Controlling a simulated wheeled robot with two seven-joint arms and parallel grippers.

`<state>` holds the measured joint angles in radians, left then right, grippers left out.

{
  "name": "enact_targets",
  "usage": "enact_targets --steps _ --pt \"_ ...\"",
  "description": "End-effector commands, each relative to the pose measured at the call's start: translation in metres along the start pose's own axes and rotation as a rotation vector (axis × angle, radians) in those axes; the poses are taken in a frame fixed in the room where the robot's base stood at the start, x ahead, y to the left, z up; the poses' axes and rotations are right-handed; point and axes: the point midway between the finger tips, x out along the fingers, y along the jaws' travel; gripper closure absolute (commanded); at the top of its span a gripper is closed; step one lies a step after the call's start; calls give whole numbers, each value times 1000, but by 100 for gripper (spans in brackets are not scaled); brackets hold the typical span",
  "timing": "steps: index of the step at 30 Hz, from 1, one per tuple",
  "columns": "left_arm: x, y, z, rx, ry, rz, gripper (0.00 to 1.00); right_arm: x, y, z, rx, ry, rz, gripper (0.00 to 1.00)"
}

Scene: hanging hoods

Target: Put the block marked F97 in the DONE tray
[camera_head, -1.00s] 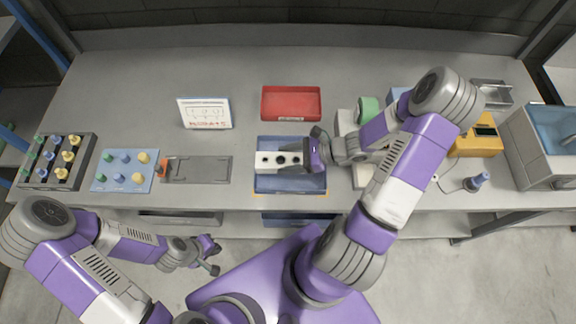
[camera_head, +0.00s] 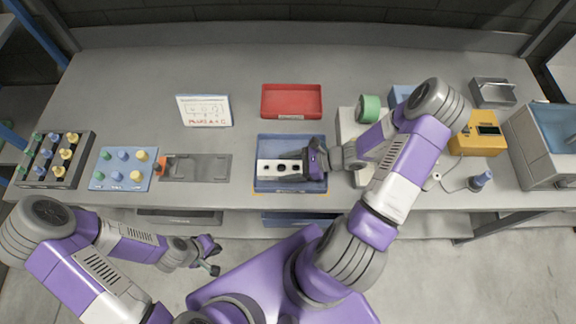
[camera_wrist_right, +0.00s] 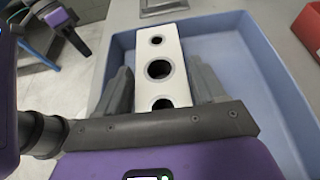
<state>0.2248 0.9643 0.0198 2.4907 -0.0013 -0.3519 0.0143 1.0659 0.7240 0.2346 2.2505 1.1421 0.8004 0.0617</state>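A white block (camera_head: 267,169) with several dark holes along its top is at the blue tray (camera_head: 291,142) at the front middle of the bench. In the right wrist view the block (camera_wrist_right: 158,45) lies between my right gripper's fingers, which press against its two long sides, with the blue tray (camera_wrist_right: 240,60) around and below. My right gripper (camera_head: 303,168) is shut on the block, within the tray's outline. No F97 mark is readable on it, and no DONE label is readable. My left gripper (camera_head: 210,257) is open and empty in front of the bench.
A red tray (camera_head: 291,87) stands behind the blue one. A white sign (camera_head: 204,110), a grey fixture (camera_head: 207,168), a blue board with knobs (camera_head: 112,168) and a dark knob rack (camera_head: 45,172) are left. A yellow device (camera_head: 476,143) and a grey bin (camera_head: 492,92) are right.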

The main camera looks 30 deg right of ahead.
Motion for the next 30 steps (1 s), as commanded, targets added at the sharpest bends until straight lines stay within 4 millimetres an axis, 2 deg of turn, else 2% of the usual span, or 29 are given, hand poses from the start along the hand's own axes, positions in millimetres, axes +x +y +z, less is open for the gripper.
enact_targets --steps 1,3,4,14,17,30 --pt "0 0 0 0 0 0 100 0 0 0 0 0 0 22" --pt "0 0 0 0 0 0 100 0 0 0 0 0 0 11" --pt "0 0 0 0 0 0 100 0 0 1 0 0 0 10" --pt "-3 1 0 0 0 0 100 -2 0 4 0 0 0 10" --pt "-4 2 0 0 0 0 100 -14 -1 3 -2 3 -4 10" --pt "-11 4 0 0 0 0 100 -102 0 3 0 4 -3 10"
